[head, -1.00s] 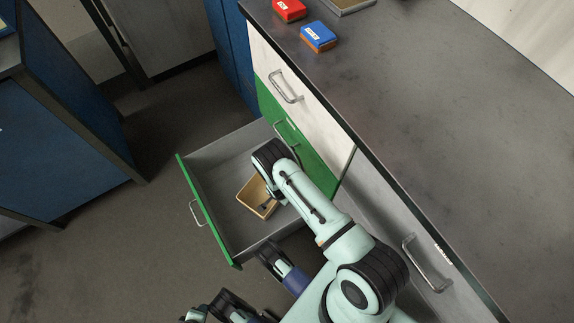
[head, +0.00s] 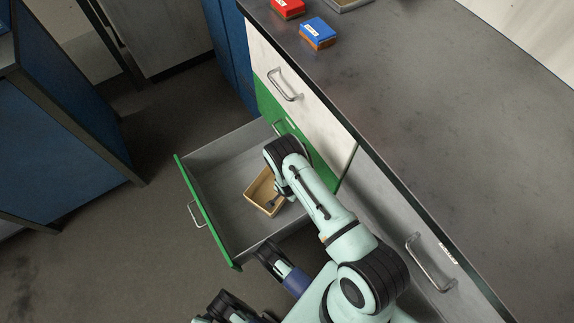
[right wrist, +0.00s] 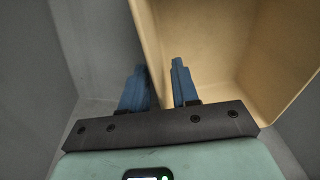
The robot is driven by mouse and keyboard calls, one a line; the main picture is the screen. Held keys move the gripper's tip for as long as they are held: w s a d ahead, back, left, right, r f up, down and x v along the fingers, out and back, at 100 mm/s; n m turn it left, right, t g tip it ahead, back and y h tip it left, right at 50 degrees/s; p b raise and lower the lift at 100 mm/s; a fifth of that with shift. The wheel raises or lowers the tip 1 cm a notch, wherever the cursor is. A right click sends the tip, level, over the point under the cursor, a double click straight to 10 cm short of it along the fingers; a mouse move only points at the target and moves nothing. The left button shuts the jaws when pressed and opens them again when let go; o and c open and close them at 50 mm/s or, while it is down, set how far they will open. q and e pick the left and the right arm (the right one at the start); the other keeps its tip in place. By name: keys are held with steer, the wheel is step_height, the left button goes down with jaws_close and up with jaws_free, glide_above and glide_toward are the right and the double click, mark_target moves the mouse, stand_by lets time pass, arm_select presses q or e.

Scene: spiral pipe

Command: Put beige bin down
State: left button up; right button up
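The beige bin (head: 262,193) is inside the open green-fronted drawer, near its right side, partly covered by my right arm. In the right wrist view the bin (right wrist: 235,60) fills the upper right. My right gripper (right wrist: 158,66) has one blue finger outside the bin's wall and one inside it. A gap shows between the fingers, with the wall between them. In the head view my right gripper is mostly hidden beneath my wrist.
The drawer (head: 222,212) has free floor left of the bin. The grey countertop (head: 440,110) lies to the right, with a red box (head: 288,8) and a blue box (head: 318,33) at its far end. A blue cabinet (head: 60,140) stands at the left.

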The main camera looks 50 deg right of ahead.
arm_select(q)
steer(key=shift+w+r, duration=0.1)
arm_select(e)
steer(key=shift+r, duration=0.1)
steer(key=shift+r, duration=0.2)
steer(key=r+p, duration=0.1)
steer(key=r, duration=0.1)
steer(key=r+p, duration=0.1)
steer(key=r, duration=0.2)
steer(key=r+p, duration=0.1)
steer(key=r, duration=0.1)
steer(key=shift+s+a+r, duration=0.15)
steer(key=shift+s+a, duration=0.05)
steer(key=shift+a, duration=0.2)
arm_select(q)
step_height(320, 180, up, 6)
steer(key=w+d+t+p, duration=0.1)
steer(key=d, duration=0.1)
steer(key=shift+w+d+r, duration=0.15)
steer(key=shift+w, duration=0.25)
arm_select(e)
steer(key=shift+s+a+r, duration=0.15)
steer(key=shift+r, duration=0.95)
steer(key=shift+s+a+r, duration=0.1)
steer(key=shift+a+r, duration=0.05)
steer(key=shift+r, duration=0.95)
